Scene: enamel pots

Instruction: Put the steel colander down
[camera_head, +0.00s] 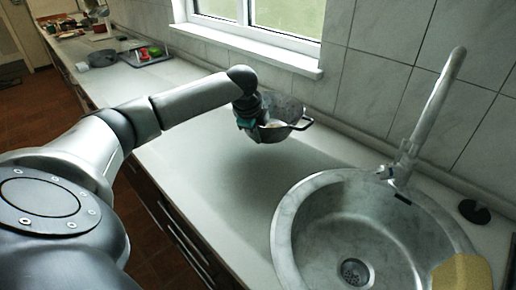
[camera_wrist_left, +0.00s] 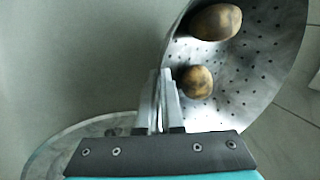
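The steel colander (camera_head: 287,108) is a perforated metal bowl with a wire handle. It appears held above the countertop (camera_head: 212,170), left of the sink, with a soft shadow below it. My left gripper (camera_head: 258,124) is at the colander's near left side. In the left wrist view my left gripper's fingers (camera_wrist_left: 161,105) are close together on the colander's wall (camera_wrist_left: 262,85). Two brown potato-like items, one larger (camera_wrist_left: 215,22) and one smaller (camera_wrist_left: 195,81), lie inside the colander. The exact grip point is partly hidden in the head view. My right gripper is not in view.
A round sink (camera_head: 300,220) with a tall faucet (camera_head: 425,115) is at the right. A black disc (camera_head: 474,212) and a yellow object (camera_head: 462,272) lie near it. A tray with vegetables (camera_head: 147,57) and a grey pot (camera_head: 102,58) stand farther back. The counter between is largely clear.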

